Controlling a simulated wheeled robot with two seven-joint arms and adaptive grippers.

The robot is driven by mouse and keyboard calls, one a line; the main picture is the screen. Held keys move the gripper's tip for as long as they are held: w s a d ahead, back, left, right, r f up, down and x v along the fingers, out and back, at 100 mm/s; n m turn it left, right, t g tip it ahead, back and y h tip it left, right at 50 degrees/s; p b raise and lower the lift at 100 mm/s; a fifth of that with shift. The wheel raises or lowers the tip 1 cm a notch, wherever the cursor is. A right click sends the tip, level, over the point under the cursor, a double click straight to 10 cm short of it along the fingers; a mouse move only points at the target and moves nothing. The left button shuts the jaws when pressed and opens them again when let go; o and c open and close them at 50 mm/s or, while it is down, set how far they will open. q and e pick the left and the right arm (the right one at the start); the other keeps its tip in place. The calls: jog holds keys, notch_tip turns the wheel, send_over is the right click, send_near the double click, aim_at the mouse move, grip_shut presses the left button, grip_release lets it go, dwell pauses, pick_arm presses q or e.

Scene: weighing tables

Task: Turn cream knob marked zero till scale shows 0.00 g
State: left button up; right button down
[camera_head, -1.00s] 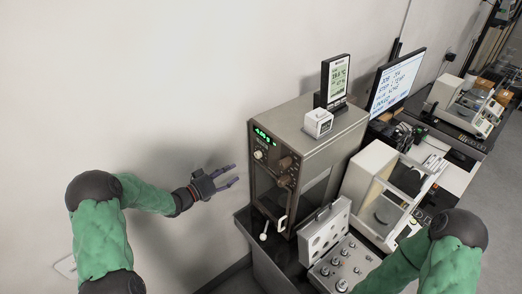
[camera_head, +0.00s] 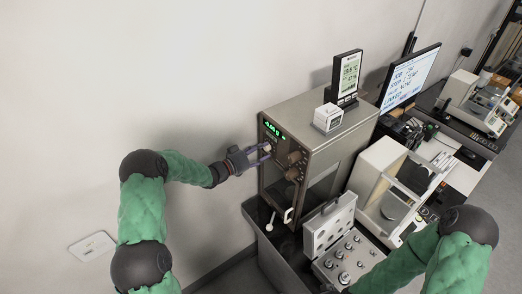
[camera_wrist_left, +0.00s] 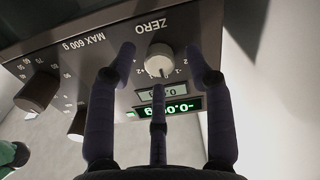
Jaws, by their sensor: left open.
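The cream knob (camera_wrist_left: 160,61) marked ZERO is on the dark front panel of the grey scale (camera_head: 325,130), upside down in the left wrist view. My left gripper (camera_head: 264,153) is at the panel in the head view. In the left wrist view its open fingers (camera_wrist_left: 160,72) are spread around the knob, with visible gaps at the sides; contact cannot be told. The green display (camera_wrist_left: 178,106) is lit but partly covered by a finger; it also shows in the head view (camera_head: 273,129), too small to read surely. My right gripper is out of view.
Brown knobs (camera_head: 295,157) sit beside the cream one, one marked MAX 600 g nearby. A weight case (camera_head: 328,226) and a white balance (camera_head: 376,160) stand to the right. A monitor (camera_head: 410,76) stands behind. The wall is at the left.

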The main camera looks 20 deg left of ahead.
pick_arm(q)
grip_shut()
jog(key=m+b, duration=0.1)
jog(key=b, duration=0.1)
jog(key=m+b, duration=0.1)
jog(key=b, duration=0.2)
jog(key=m+b, duration=0.2)
jog(key=shift+f, duration=0.25)
jog(key=shift+r+m+b, duration=0.15)
jog(key=shift+m+b, duration=0.85)
jog(key=shift+b, duration=0.35)
grip_release()
